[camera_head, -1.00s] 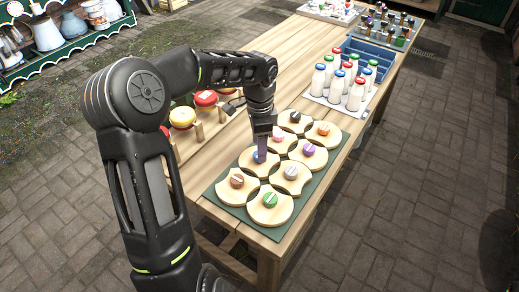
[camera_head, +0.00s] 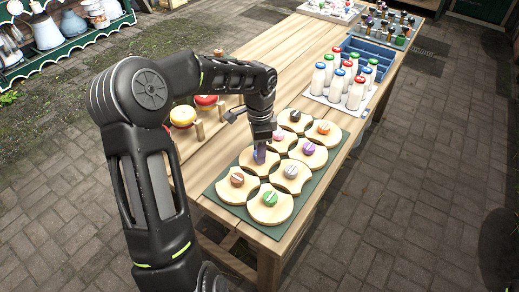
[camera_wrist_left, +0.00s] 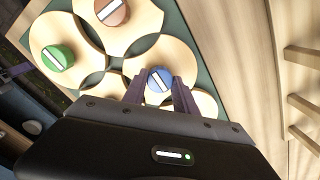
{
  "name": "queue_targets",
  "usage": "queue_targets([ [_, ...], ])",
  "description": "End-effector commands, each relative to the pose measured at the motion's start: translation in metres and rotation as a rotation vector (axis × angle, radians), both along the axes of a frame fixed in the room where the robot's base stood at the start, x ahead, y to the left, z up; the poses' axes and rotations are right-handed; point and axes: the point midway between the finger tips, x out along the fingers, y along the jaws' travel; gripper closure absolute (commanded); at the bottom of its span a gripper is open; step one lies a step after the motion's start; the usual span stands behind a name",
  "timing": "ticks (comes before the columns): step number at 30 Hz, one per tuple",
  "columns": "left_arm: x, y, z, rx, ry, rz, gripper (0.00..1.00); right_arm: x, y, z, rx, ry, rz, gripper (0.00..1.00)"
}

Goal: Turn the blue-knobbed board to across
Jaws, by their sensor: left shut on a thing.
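The blue-knobbed board is a round pale wooden piece (camera_head: 247,161) on the green mat (camera_head: 226,187) in the head view. Its blue knob (camera_wrist_left: 159,79) with a white stripe shows in the left wrist view. My left gripper (camera_head: 260,156) reaches down over this board. In the left wrist view its two purple-grey fingers (camera_wrist_left: 160,91) stand on either side of the blue knob, shut on it. The stripe runs slantwise between the fingers. In the head view the gripper mostly hides the knob.
Neighbouring boards carry brown (camera_head: 237,180), green (camera_head: 270,198), grey (camera_head: 291,171), purple (camera_head: 308,149), orange (camera_head: 324,128) and black (camera_head: 295,116) knobs. Milk bottles (camera_head: 355,92) and a blue crate (camera_head: 386,64) stand farther back.

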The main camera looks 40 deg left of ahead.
Motion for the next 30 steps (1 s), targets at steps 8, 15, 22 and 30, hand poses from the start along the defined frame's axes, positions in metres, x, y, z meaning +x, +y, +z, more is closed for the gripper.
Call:
queue_targets([
  [8, 0.000, 0.000, 0.000, 0.001, -0.001, 0.000, 1.00, 0.000, 0.000, 0.000, 0.000, 0.000, 0.000, 0.64],
  [15, 0.001, 0.000, 0.000, 0.001, -0.002, 0.010, 1.00, 0.000, 0.000, -0.001, 0.000, 0.000, 0.000, 0.64],
  [22, 0.001, 0.000, 0.000, 0.001, -0.003, 0.072, 1.00, 0.001, 0.000, -0.005, 0.001, -0.001, 0.001, 0.64],
  [30, 0.001, 0.000, -0.001, 0.002, -0.004, 0.242, 1.00, 0.002, 0.001, -0.015, 0.004, -0.006, 0.001, 0.64],
])
